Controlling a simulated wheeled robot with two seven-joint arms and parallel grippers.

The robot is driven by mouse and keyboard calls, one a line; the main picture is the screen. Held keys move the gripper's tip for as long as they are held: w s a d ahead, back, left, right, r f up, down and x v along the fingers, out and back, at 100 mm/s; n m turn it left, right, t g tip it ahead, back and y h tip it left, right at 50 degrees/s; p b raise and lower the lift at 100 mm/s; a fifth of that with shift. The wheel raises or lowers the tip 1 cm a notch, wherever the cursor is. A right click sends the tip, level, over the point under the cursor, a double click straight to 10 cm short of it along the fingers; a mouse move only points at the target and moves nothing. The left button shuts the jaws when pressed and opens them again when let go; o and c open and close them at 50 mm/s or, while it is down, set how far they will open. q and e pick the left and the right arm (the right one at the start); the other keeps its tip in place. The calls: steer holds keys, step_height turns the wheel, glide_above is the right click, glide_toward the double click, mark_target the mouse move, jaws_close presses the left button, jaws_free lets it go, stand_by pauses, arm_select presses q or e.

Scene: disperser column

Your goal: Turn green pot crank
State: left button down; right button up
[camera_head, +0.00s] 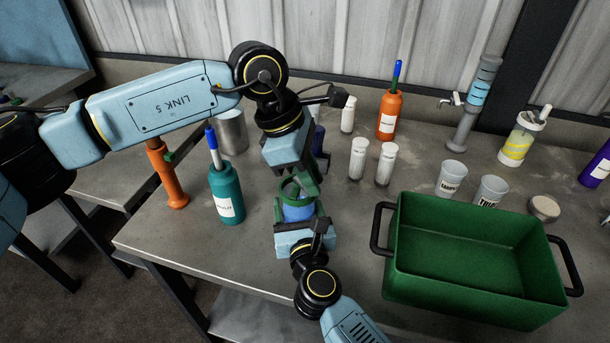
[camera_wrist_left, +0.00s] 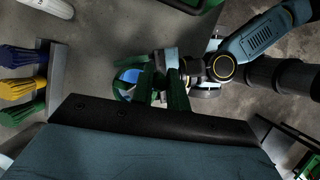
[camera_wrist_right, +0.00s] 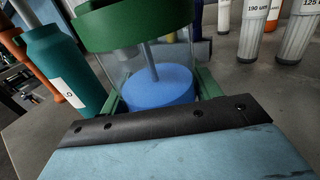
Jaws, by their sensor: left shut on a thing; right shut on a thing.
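The green pot (camera_head: 291,188) stands on the grey table in the head view, with a green top band, clear wall and blue disc inside. It fills the upper middle of the right wrist view (camera_wrist_right: 140,28), where a grey rod runs down to the blue disc. My right gripper (camera_head: 299,212) comes from the front and is shut around the pot's body, a green finger on each side. My left gripper (camera_head: 303,182) reaches down from above and is shut at the pot's top. Its fingers cover the crank, so I cannot make out the handle. The pot's blue inside shows beside the left fingers in the left wrist view (camera_wrist_left: 130,76).
A teal bottle (camera_head: 226,192) and a metal can (camera_head: 232,131) stand left of the pot. White-capped vials (camera_head: 358,158) stand to its right. A green crate (camera_head: 470,255) with black handles takes up the right front. An orange bottle (camera_head: 389,115) stands behind.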

arm_select(q)
steer(key=w+n+t+y, duration=0.2)
steer(key=w+n, duration=0.1)
steer(key=n, duration=0.8)
steer(key=w+n+t+y, duration=0.3)
steer(key=n, duration=0.9)
steer(key=shift+w+a+y, duration=0.15)
steer(key=shift+w+y, duration=0.15)
steer(key=shift+w, duration=0.1)
steer(key=shift+n, duration=0.3)
steer(key=c, duration=1.4)
jaws_free()
steer(key=shift+o, duration=0.2)
steer(key=shift+r, duration=0.1)
steer(key=v, duration=1.2)
steer(key=shift+s, duration=0.2)
